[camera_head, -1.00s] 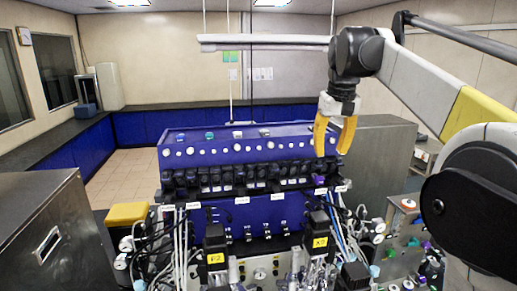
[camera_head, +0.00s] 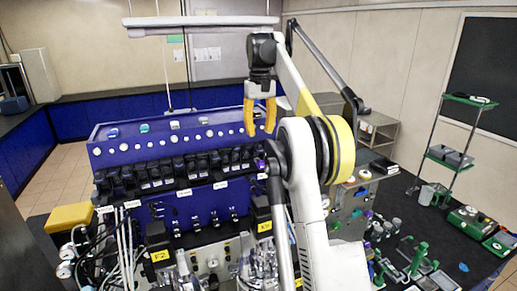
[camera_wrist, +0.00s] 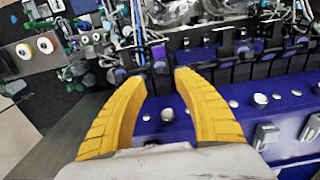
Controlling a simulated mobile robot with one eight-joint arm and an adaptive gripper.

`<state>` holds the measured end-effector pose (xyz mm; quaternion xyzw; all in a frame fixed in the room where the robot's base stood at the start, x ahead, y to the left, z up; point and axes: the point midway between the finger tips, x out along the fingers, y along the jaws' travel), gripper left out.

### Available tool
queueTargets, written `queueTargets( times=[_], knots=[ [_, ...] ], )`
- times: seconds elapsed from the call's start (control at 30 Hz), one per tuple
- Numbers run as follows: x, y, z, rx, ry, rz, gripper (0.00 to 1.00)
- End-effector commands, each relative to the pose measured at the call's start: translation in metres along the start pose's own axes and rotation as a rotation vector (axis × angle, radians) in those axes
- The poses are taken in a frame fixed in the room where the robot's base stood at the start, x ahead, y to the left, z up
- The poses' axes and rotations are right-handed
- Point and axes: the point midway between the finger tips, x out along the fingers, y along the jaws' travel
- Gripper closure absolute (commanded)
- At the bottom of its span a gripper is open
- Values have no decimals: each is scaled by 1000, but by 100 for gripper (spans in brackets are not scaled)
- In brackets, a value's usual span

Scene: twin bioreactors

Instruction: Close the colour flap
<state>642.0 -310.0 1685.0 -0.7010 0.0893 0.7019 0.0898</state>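A blue bioreactor bench (camera_head: 140,152) stands in the middle left of the head view, with a row of round knobs on top and black clamps along its front. My gripper (camera_head: 260,130) hangs above the right end of the blue bench, fingers pointing down. In the wrist view my gripper (camera_wrist: 161,76) has its two yellow fingers apart with nothing between them. The blue bench top (camera_wrist: 215,112) lies beyond and below the fingers.
A yellow block (camera_head: 69,217) sits at the bench's left end. Tubes and glass vessels crowd the front. On the right, a black table (camera_head: 480,265) carries green-and-grey equipment and a green shelf stand (camera_head: 452,160). Blue cabinets (camera_head: 140,103) line the back wall.

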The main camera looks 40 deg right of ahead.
Motion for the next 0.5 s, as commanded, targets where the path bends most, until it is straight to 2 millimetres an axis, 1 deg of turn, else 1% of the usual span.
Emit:
queueTargets(
  times=[0.03,0.2,0.33,0.5],
  knots=[
    [9,0,0,0,0,0,64],
    [34,0,0,0,0,0,64],
    [48,0,0,0,0,0,64],
    [55,0,0,0,1,0,64]
  ],
)
